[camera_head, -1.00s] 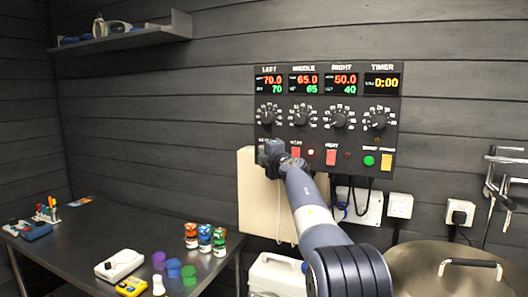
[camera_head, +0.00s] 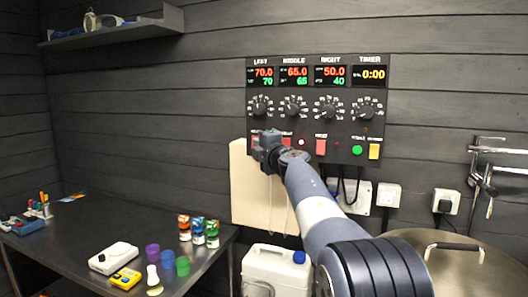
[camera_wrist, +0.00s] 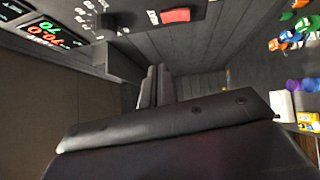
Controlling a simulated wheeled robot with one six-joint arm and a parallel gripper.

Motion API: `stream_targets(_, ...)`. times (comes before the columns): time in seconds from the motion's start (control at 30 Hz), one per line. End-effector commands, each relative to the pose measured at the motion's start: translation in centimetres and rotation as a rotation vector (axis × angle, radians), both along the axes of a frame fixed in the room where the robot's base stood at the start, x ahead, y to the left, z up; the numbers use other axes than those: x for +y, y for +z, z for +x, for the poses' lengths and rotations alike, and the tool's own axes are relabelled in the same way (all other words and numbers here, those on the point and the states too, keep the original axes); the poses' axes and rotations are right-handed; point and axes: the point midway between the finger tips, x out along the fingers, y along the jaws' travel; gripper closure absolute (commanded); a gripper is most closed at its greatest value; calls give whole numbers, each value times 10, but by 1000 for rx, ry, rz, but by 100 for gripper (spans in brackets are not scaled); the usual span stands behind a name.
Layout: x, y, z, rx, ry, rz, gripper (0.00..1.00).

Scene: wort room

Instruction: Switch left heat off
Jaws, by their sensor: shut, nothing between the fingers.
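The control panel (camera_head: 345,118) hangs on the dark wall. Its left display (camera_head: 263,76) reads 70.0 in red over 70 in green, with the left knob (camera_head: 260,106) below it. My gripper (camera_head: 262,143) is shut and empty at the panel's lower left, covering the left heat switch in the head view. In the wrist view the shut fingers (camera_wrist: 152,88) lie below a red rocker switch (camera_wrist: 175,15), which sits beside a knob (camera_wrist: 108,22) and the left display (camera_wrist: 48,35). This looks like the left heat switch. I cannot tell whether the fingers touch the panel.
A table (camera_head: 75,240) with small items stands at lower left.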

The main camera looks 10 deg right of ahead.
Motion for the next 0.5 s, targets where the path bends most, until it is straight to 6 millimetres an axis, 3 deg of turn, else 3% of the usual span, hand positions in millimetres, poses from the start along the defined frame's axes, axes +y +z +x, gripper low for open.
stream_targets(0.2, -6, 1, -26, 0, -2, 0, 100)
stream_targets(0.5, -8, 2, -35, 1, -1, 1, 100)
